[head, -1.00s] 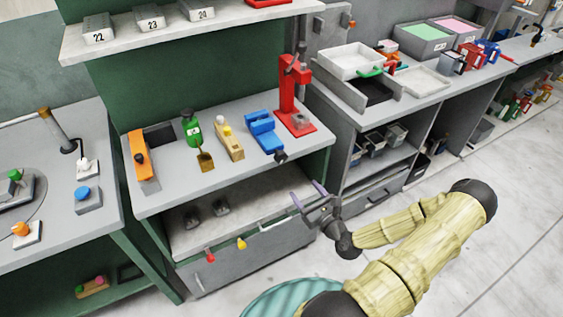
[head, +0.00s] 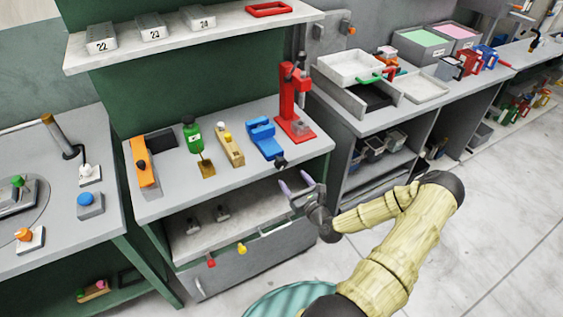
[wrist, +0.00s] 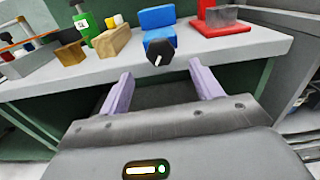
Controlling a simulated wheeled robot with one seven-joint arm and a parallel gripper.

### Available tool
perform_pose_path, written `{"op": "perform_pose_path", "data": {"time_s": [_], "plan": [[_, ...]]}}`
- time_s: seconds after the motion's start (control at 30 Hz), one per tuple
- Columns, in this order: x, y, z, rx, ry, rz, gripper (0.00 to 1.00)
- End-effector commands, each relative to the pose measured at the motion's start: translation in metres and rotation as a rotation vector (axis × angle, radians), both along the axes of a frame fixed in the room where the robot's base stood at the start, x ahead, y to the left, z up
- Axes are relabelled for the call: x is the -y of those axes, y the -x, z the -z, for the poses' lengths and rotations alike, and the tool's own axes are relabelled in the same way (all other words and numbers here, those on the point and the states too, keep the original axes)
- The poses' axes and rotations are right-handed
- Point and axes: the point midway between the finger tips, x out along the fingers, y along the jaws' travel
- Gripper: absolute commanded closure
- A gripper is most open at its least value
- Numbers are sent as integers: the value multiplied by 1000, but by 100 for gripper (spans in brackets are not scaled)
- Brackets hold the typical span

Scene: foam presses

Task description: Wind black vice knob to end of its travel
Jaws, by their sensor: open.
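The blue vice (head: 263,137) sits on the grey bench, near its front edge. Its black knob (head: 281,163) faces the front and overhangs the edge a little. In the wrist view the black knob (wrist: 160,58) shows at the front of the blue vice (wrist: 158,22), with a pale bar across its face. My gripper (head: 294,186) is open and empty, in front of the bench and a little below the knob. In the wrist view its two lilac fingers (wrist: 164,82) stand wide apart, with the knob beyond them and roughly centred. Nothing touches the knob.
A red press (head: 293,105) stands right of the vice. A wooden block with a yellow top (head: 230,148) and a green bottle (head: 192,134) stand left. The bench front edge (head: 235,187) and a lower shelf with a drawer (head: 250,262) lie close to my gripper.

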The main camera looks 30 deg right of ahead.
Motion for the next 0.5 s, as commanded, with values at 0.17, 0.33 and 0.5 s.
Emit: {"op": "perform_pose_path", "data": {"time_s": [0.17, 0.33, 0.5], "plan": [[-2, -33, -2, 1, 2, -1, 35], [-3, -63, -2, 1, 1, -2, 35], [-3, -85, -1, 0, 1, 0, 35]]}}
